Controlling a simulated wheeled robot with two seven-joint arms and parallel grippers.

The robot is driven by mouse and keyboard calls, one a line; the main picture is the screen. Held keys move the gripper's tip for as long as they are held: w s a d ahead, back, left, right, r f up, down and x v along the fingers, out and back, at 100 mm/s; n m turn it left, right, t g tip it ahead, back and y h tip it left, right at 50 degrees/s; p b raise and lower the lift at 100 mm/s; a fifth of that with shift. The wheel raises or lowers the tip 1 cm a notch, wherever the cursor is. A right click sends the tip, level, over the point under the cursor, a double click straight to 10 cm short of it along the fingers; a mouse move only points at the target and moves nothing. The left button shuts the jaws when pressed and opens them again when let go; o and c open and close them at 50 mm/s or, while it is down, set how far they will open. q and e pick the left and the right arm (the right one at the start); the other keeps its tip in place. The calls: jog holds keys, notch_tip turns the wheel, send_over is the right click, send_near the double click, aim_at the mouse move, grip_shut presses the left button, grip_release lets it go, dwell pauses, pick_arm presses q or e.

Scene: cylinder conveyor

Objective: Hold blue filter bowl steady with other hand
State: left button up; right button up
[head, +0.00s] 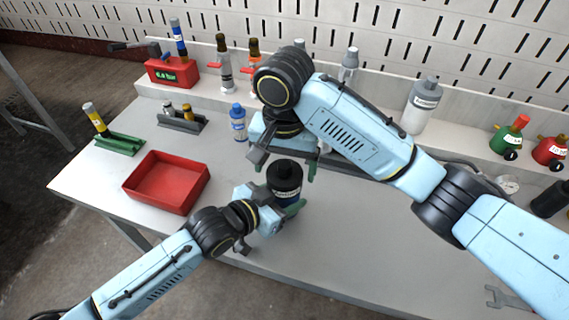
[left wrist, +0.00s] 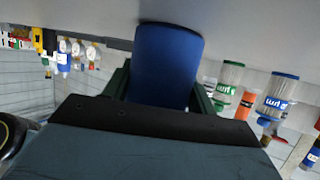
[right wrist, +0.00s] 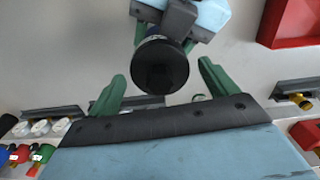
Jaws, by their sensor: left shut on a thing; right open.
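The blue filter bowl (head: 287,196) stands upright near the table's front edge, below a black round cap (head: 285,174). The bowl fills the middle of the left wrist view (left wrist: 166,66). My left gripper (head: 290,208) is shut on the bowl, its green fingers on either side of it. My right gripper (head: 289,165) is open, above and behind the black cap. In the right wrist view the cap (right wrist: 160,66) lies just beyond and between the spread green fingers (right wrist: 160,90). It does not look gripped by them. Most of the bowl is hidden under the cap there.
A red tray (head: 168,182) lies left of the bowl. A blue-capped bottle (head: 238,122) and a dark rack (head: 182,122) stand behind. Several bottles line the back ledge, including a large grey one (head: 421,106). The table right of the bowl is mostly clear.

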jog(key=shift+m, duration=1.1)
jog(key=m, duration=0.5)
jog(key=shift+m, duration=0.5)
jog(key=m, duration=0.6)
jog(key=shift+f, duration=0.15)
jog(key=shift+f, duration=1.15)
